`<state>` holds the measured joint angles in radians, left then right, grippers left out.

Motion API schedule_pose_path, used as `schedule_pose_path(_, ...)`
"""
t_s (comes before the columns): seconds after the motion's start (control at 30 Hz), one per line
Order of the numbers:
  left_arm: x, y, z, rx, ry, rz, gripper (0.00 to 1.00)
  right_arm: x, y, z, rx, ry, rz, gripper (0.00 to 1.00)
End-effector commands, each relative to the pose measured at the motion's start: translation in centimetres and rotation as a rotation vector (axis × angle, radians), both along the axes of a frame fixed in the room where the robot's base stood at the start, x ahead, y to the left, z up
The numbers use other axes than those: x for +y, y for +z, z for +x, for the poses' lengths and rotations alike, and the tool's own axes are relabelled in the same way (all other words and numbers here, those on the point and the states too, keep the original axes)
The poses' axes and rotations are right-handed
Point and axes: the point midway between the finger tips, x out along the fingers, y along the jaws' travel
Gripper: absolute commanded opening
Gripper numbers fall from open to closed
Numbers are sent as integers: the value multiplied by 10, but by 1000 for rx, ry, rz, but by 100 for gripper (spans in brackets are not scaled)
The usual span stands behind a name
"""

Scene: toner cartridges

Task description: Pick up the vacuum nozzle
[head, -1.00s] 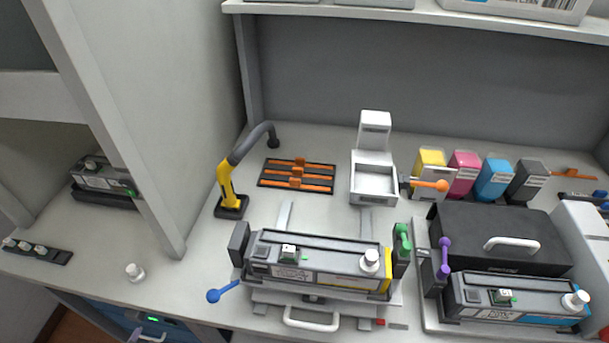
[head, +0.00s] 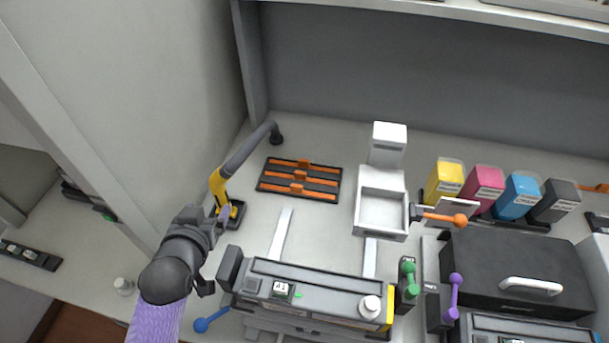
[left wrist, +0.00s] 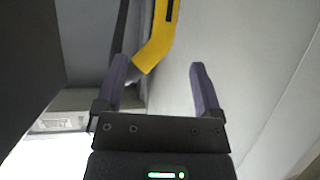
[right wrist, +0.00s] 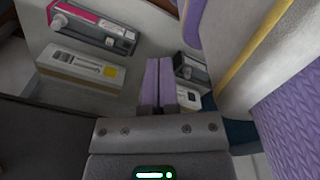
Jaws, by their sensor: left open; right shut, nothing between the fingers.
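The vacuum nozzle (head: 218,186) is the yellow handle piece on the end of a dark grey hose (head: 248,150). It stands in a dark holder at the left of the bench. My left gripper (head: 222,216) is just in front of it, lower in the head view, partly covering the holder. In the left wrist view the yellow nozzle (left wrist: 159,38) shows ahead of and between the open purple fingers (left wrist: 158,85), not between their pads as far as I can tell. My right gripper (right wrist: 158,82) is shut and empty, in the right wrist view only.
A toner cartridge (head: 320,287) sits on a cradle right of my left arm, with a blue-knobbed lever (head: 202,324) near. An orange-barred black tray (head: 299,178) lies behind. A grey wall panel (head: 165,90) rises left of the nozzle. Toner bottles (head: 483,188) stand at the right.

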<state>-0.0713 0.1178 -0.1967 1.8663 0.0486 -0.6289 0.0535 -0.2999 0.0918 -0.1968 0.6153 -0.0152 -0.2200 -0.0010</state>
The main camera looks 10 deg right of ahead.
Motion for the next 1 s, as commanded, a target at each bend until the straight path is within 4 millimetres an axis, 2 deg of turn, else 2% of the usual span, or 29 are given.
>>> schedule_pose_path(0.13,-2,-4,9,0,1,-6,86,0,-5,0,-2,5,0,0)
schedule_pose_path(0.6,-12,-43,85,0,1,-2,86,0,-41,-4,10,1,0,0)
schedule_pose_path(0.87,-12,-41,89,-1,0,-1,86,0,-40,-4,10,0,0,0)
schedule_pose_path(1.0,-12,-41,89,0,0,-1,56,0,-40,-4,10,1,-1,0)
